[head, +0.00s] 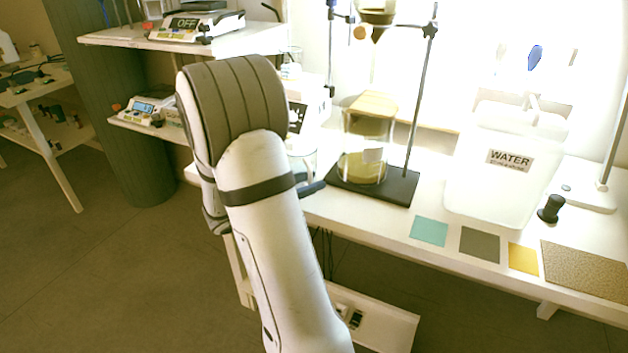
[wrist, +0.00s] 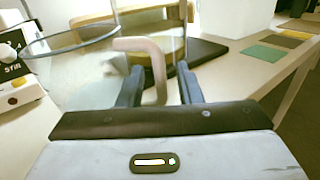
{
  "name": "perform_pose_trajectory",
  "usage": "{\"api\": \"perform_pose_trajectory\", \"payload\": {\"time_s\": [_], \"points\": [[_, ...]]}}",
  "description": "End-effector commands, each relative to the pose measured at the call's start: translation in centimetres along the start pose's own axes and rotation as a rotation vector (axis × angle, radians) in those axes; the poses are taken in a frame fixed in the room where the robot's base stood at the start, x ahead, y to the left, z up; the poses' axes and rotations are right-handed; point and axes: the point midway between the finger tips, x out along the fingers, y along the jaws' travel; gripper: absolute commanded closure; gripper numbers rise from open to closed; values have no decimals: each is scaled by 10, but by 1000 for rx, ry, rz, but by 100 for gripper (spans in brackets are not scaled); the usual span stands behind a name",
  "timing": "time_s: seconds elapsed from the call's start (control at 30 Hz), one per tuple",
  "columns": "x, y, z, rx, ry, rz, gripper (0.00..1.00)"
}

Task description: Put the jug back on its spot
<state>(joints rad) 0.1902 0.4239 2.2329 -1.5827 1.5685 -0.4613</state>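In the wrist view a clear glass jug stands beyond my gripper (wrist: 158,88), its pale pinkish handle (wrist: 152,66) turned towards me. The handle hangs between my two dark fingers, which are apart, with a gap visible on the right side. In the head view part of the clear jug (head: 303,162) shows just behind my arm on the white bench. A dark fingertip (head: 312,188) shows beside it; the rest of my gripper is hidden by the arm. Which place is the jug's spot is not clear; teal (head: 429,231), grey (head: 479,244) and yellow (head: 523,259) squares lie along the bench front.
A black stand base (head: 398,187) bears a glass vessel of yellow liquid (head: 362,167) right of the jug. A WATER container (head: 500,185) stands further right, with a brown mat (head: 585,270) near the edge. Scales (head: 190,28) stand on the left shelf.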

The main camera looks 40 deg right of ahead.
Motion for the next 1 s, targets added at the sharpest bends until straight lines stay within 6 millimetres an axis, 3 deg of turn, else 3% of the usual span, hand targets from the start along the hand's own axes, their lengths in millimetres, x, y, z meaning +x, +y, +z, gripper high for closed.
{"api": "perform_pose_trajectory", "payload": {"time_s": [0.33,0.5,0.63,0.77,0.87,1.0], "points": [[-74,0,2,-2,-1,4,68],[-95,0,1,-1,-1,2,68],[-100,-4,2,13,18,-14,68],[-99,-31,4,93,138,-100,68],[-103,-65,3,215,311,-219,68],[-125,-112,-5,436,594,-416,68]]}}
